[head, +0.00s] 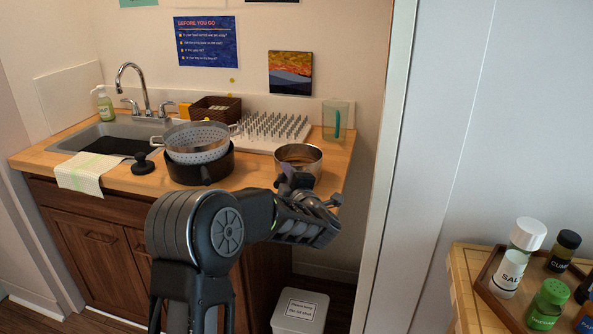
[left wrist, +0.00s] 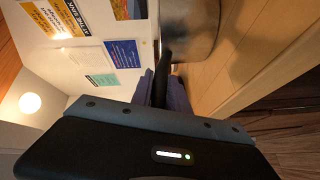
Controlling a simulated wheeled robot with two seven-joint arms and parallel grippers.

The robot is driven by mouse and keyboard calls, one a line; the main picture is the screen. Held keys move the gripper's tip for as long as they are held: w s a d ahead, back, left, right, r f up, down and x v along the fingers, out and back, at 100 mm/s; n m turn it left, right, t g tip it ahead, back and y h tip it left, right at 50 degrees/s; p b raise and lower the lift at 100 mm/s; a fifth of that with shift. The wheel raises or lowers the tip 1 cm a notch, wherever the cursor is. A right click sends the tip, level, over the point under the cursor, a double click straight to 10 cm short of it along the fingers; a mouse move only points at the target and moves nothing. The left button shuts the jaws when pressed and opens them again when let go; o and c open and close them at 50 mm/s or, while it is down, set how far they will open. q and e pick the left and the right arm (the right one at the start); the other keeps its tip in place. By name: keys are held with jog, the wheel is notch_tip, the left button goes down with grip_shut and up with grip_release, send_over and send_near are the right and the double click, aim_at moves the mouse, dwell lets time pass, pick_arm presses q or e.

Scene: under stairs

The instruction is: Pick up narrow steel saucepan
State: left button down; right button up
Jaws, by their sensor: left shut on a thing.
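The narrow steel saucepan (head: 311,163) is upright at the right front of the wooden counter, its open top facing up. Whether its base touches the counter I cannot tell, as my gripper and arm hide part of its front. My left gripper (head: 292,184) reaches it from the front and is shut on its dark handle. In the left wrist view the steel side of the saucepan (left wrist: 190,28) shows at the top, and the dark handle runs down between the fingers of my gripper (left wrist: 166,88). My right gripper is not in view.
A grey colander (head: 197,138) sits in a black pot (head: 200,174) left of the saucepan. A white spiked drying rack (head: 262,143) and a clear pitcher (head: 335,120) stand behind. The sink (head: 95,128) is at left, and a wall edge (head: 390,170) rises to the right.

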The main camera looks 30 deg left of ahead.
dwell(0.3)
pick_arm(q)
jog(key=shift+r, duration=0.1)
jog(key=shift+r, duration=0.25)
jog(key=shift+r, duration=4.8)
